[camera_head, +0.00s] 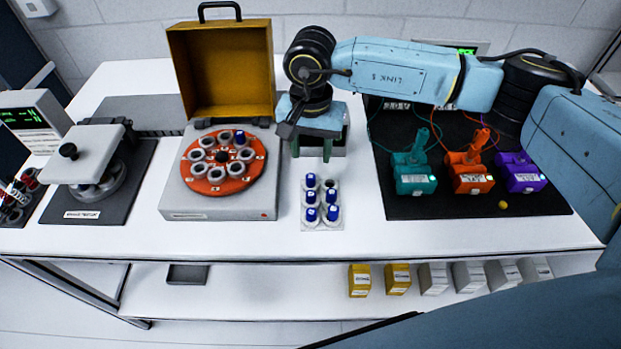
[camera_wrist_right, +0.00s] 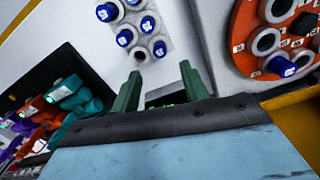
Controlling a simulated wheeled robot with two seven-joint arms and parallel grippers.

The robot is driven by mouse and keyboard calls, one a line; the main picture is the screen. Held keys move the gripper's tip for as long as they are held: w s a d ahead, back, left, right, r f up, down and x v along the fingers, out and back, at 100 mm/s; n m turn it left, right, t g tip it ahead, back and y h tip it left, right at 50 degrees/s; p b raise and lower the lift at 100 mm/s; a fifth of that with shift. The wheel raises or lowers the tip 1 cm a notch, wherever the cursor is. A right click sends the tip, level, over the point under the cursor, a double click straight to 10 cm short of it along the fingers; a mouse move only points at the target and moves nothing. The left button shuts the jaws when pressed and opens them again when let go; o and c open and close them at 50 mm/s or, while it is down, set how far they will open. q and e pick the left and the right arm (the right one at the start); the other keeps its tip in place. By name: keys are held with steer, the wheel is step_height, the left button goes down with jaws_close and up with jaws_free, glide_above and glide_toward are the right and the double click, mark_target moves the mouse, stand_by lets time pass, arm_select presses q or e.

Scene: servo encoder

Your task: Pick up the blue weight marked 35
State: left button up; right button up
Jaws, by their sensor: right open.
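Several blue-topped weights (camera_head: 311,197) stand in a small white rack (camera_head: 307,226) at mid-table; one rack place, at the far right, holds no blue top. The rack's weights (camera_wrist_right: 125,37) also show in the right wrist view. Another blue weight (camera_head: 240,138) sits at the far edge of a round orange disc (camera_head: 217,176), and shows in the wrist view (camera_wrist_right: 283,66). The labels are too small to read, so I cannot tell which is marked 35. My right gripper (camera_head: 312,153) is open and empty, beyond the rack, fingers pointing down. My left gripper is not in view.
The disc sits in a grey case with an open yellow lid (camera_head: 222,75). A black mat (camera_head: 440,206) at right holds teal, orange and purple devices. A grey press-like device (camera_head: 92,160) stands at left. The table front near the rack is clear.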

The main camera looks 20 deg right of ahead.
mark_target(310, 176)
steer(key=shift+s+a+f+p, duration=0.1)
steer(key=shift+f+p, duration=0.3)
steer(key=shift+f, duration=3.2)
jaws_close()
